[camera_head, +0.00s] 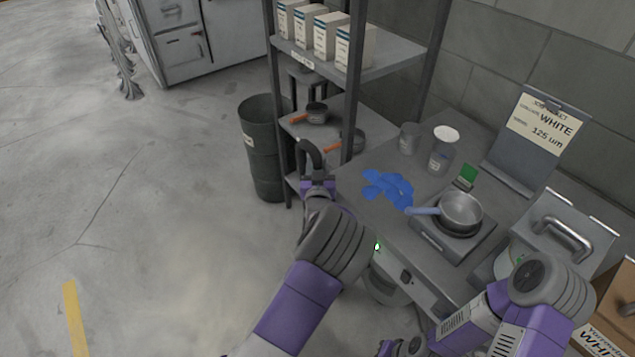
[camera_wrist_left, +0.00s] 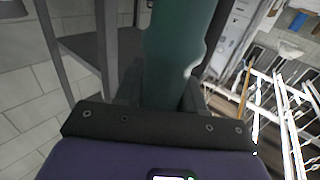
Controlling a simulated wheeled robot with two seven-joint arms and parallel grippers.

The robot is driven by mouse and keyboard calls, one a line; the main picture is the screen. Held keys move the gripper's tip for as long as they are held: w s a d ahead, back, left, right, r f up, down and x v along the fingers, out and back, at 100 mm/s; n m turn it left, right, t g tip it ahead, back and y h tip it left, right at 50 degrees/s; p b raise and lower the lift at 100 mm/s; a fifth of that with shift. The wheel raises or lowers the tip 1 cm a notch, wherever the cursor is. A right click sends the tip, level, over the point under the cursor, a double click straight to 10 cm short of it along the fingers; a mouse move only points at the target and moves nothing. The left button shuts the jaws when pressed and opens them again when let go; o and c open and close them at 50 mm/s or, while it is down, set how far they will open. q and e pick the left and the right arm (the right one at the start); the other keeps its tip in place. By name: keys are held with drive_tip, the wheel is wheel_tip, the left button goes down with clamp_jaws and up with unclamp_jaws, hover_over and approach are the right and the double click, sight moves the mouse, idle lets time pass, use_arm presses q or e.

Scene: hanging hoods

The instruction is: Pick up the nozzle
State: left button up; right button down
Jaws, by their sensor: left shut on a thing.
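My left gripper (camera_head: 310,158) reaches forward beside the left end of the metal table, in front of the shelf rack. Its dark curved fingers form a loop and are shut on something. In the left wrist view, a smooth dark green piece (camera_wrist_left: 175,45) stands close in front of the gripper's mount. I take it for the nozzle, but its outline is only partly seen. The nozzle cannot be made out clearly in the head view. My right arm is folded at the lower right. Its gripper end (camera_head: 402,347) is cut off by the bottom edge, and its fingers are not clear.
The table holds blue gloves (camera_head: 388,187), a pan (camera_head: 462,211) on a hot plate, two cups (camera_head: 410,138) and a sign (camera_head: 533,130). A shelf rack (camera_head: 352,100) and a dark bin (camera_head: 262,147) stand behind my left gripper. The floor on the left is clear.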

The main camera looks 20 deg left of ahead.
use_arm(q)
wheel_tip(320, 180, up, 28)
drive_tip(key=p, duration=1.3)
idle(0.4)
